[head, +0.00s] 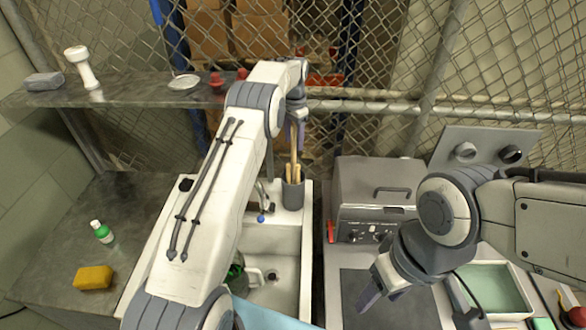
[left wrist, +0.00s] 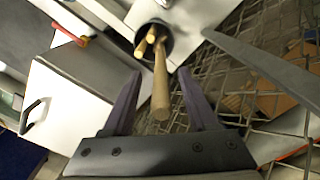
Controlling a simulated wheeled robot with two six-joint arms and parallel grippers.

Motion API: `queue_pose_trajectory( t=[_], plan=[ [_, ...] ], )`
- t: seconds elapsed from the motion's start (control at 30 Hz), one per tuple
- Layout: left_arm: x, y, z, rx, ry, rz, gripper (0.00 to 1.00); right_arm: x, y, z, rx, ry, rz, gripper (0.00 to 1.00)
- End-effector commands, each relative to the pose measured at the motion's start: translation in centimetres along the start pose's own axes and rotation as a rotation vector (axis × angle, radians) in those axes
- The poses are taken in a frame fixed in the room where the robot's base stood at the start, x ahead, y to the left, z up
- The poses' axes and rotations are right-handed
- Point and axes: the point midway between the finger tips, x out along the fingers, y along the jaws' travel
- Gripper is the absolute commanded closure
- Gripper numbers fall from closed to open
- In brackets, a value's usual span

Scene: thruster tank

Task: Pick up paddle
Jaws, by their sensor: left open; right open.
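A grey cup (head: 293,192) at the back of the sink holds several wooden handles. The tallest wooden handle (head: 294,150), likely the paddle, stands well above the others. In the left wrist view this handle (left wrist: 161,85) rises toward the camera between the two fingers, with shorter handles (left wrist: 145,42) beside it in the cup (left wrist: 153,38). My left gripper (head: 297,138) is open above the cup, its fingers on either side of the tall handle and not closed on it. The lower end of the handle is hidden in the cup. My right gripper (head: 418,302) is open and empty at the lower right.
A faucet (head: 262,195) stands left of the cup, and a grey appliance (head: 375,195) stands to its right. A chain-link fence (head: 370,60) and a shelf (head: 130,93) with small items lie behind.

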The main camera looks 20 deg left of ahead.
Motion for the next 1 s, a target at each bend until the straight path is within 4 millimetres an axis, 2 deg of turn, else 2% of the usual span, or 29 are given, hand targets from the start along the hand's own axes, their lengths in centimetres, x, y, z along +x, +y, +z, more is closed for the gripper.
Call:
queue_pose_trajectory(
  t=[0.03, 0.13, 0.27, 0.47, 0.6, 0.63, 1.0],
  plan=[
    [0.1, -0.1, 0.1, 0.0, -0.003, 0.002, 0.41, -1.2, -0.1, -0.1, 0.001, 0.0, 0.0, 0.42],
    [1.6, -0.1, 0.0, 0.0, -0.002, 0.001, 0.41, -1.8, -0.1, -0.1, 0.002, 0.0, 0.0, 0.42],
    [2.5, -0.1, 0.0, 0.0, 0.0, 0.0, 0.41, -2.0, -0.1, -0.1, 0.002, 0.0, 0.0, 0.42],
    [2.7, -0.1, 0.0, 0.0, 0.001, -0.001, 0.41, -1.8, -0.1, -0.1, 0.002, 0.0, 0.0, 0.42],
    [2.6, -0.1, 0.0, 0.0, 0.001, -0.001, 0.95, -1.8, -0.1, -0.1, 0.002, 0.0, 0.0, 0.42],
    [2.6, -0.1, 0.0, 0.0, 0.001, -0.001, 1.0, -1.8, -0.1, -0.1, 0.002, 0.0, 0.0, 0.42],
    [2.5, -0.1, 0.0, 0.0, 0.002, -0.001, 1.0, -1.7, -0.1, -0.1, 0.002, 0.0, 0.0, 0.42]
  ],
)
